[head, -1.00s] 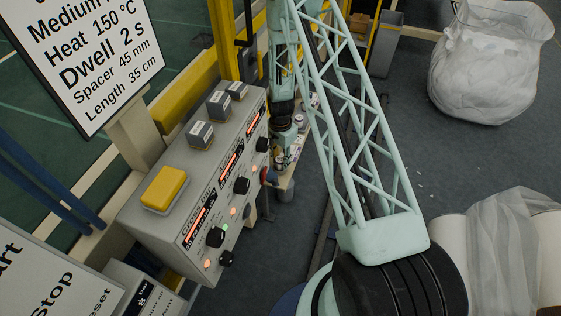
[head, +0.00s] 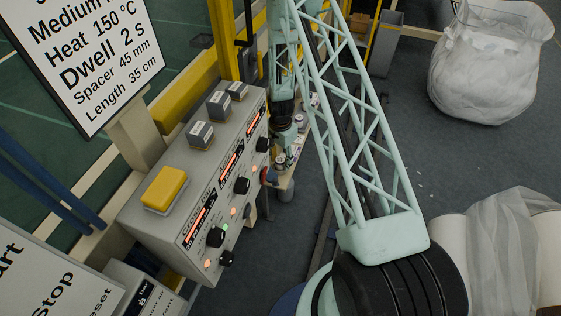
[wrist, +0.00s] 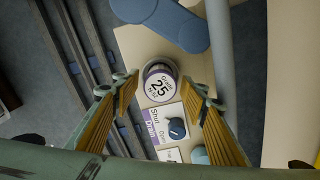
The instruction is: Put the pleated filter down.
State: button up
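My gripper (wrist: 165,92) has its two fingers spread wide apart, with yellow ribbed inner faces. Nothing shows held between them. I cannot make out a pleated filter in either view. In the head view, the end of my arm (head: 284,110) is small and partly hidden behind the control box and the lattice link, so its fingers are unclear there.
A grey control box (head: 190,190) with knobs and a yellow button (head: 164,187) stands on the left. A clear bag of white wadding (head: 487,70) stands at the far right, and a wrapped roll (head: 500,250) lies at lower right. A blue rounded part (wrist: 180,25) borders the board.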

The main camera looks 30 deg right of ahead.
aim_at(281, 159)
notch_tip(281, 159, up, 12)
jog(key=p, duration=0.2)
dwell(0.5)
dwell(0.9)
